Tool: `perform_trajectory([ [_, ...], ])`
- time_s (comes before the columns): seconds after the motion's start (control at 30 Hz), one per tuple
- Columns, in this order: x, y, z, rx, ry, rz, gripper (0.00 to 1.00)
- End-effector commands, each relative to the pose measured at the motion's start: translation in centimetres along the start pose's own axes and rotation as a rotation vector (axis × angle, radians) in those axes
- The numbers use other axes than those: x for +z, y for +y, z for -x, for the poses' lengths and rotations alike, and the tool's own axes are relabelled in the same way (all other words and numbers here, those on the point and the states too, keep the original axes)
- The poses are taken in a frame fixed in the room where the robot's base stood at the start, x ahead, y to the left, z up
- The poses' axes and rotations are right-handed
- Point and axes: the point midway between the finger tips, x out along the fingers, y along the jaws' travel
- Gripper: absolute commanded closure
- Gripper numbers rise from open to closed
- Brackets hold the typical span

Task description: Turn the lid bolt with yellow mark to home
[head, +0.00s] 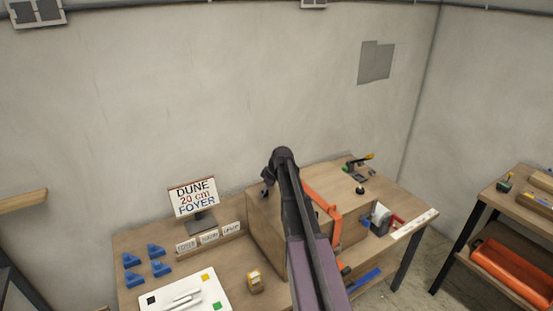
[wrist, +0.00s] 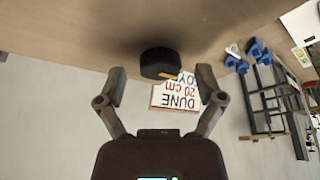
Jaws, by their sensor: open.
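The lid bolt (wrist: 158,60) is a round black knob on a wooden face in the wrist view, with a small yellow-orange mark (wrist: 165,74) on its edge. My gripper (wrist: 161,82) is open, one finger to each side of the knob in the picture, with visible gaps; I cannot tell the depth between them. In the head view my gripper (head: 267,186) is at the left side of the wooden crate (head: 265,240), partly behind my arm. The marked bolt is not discernible there. No home mark can be made out.
An orange strap (head: 323,205) crosses the crate. Another black knob (head: 360,190) and a clamp-like tool (head: 357,168) are at the back right. A sign (head: 193,197), label blocks (head: 208,237), blue wedges (head: 156,251) and a white board (head: 185,298) occupy the table's left.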

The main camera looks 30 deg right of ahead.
Motion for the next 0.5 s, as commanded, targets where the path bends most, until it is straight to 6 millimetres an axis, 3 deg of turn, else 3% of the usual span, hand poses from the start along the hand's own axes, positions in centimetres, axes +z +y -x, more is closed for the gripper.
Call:
perform_trajectory([
  [0.5, -0.13, 0.29, -0.05, -0.137, 0.000, 0.326, 0.13],
])
